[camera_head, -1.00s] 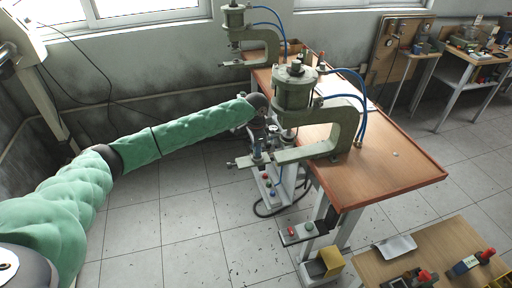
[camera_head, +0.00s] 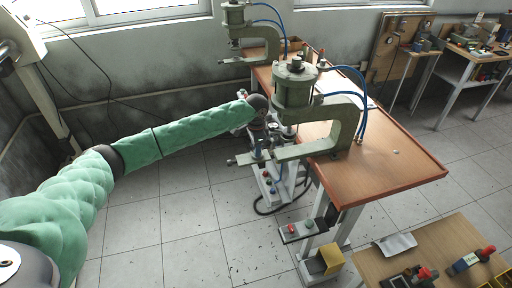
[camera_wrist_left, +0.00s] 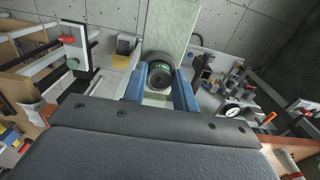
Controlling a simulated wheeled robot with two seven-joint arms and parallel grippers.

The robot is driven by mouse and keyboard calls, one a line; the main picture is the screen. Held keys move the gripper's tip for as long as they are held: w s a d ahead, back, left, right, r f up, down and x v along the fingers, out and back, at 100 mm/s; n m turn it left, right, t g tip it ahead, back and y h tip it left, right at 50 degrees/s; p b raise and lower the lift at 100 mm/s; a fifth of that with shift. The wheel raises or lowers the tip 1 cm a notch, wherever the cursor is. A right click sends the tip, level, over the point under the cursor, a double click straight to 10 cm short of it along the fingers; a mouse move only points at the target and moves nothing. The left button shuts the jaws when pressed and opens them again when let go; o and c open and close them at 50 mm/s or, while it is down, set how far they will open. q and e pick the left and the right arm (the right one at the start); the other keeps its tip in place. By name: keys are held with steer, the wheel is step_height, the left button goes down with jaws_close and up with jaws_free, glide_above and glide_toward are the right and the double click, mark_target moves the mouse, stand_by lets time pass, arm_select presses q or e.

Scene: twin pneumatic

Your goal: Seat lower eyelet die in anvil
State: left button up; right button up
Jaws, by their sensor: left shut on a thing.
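The near pneumatic press (camera_head: 294,88) is pale green and stands at the table's left edge. Its lower arm (camera_head: 300,151) reaches left towards my left gripper (camera_head: 258,151). In the left wrist view, the gripper's two blue fingers (camera_wrist_left: 160,88) are shut on a small dark round die (camera_wrist_left: 158,76) with a hollow top. A green-ringed round part (camera_wrist_left: 160,58), seemingly the anvil seat, lies just beyond it on the pale arm (camera_wrist_left: 170,25). I cannot tell whether the die touches the seat or is in it. My right gripper is not in view.
A second press (camera_head: 240,35) stands farther back. Blue air hoses (camera_head: 360,90) loop beside the near press. A control box (camera_head: 300,230) and a yellow pedal box (camera_head: 326,259) sit low in front. The wooden tabletop (camera_head: 385,160) is mostly clear at right.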

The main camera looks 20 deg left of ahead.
arm_select(q)
steer(key=shift+f, duration=0.35)
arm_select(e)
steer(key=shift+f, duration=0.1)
arm_select(q)
steer(key=o, duration=1.2)
steer(key=shift+c, duration=0.2)
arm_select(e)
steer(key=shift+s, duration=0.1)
arm_select(q)
steer(key=shift+r, duration=0.1)
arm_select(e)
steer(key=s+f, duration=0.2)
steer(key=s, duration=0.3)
arm_select(q)
steer(key=shift+r+b, duration=0.65)
steer(key=shift+r, duration=0.05)
step_height(320, 180, up, 4)
steer(key=shift+r+b, duration=0.25)
steer(key=shift+b, duration=0.85)
steer(key=shift+r, duration=0.8)
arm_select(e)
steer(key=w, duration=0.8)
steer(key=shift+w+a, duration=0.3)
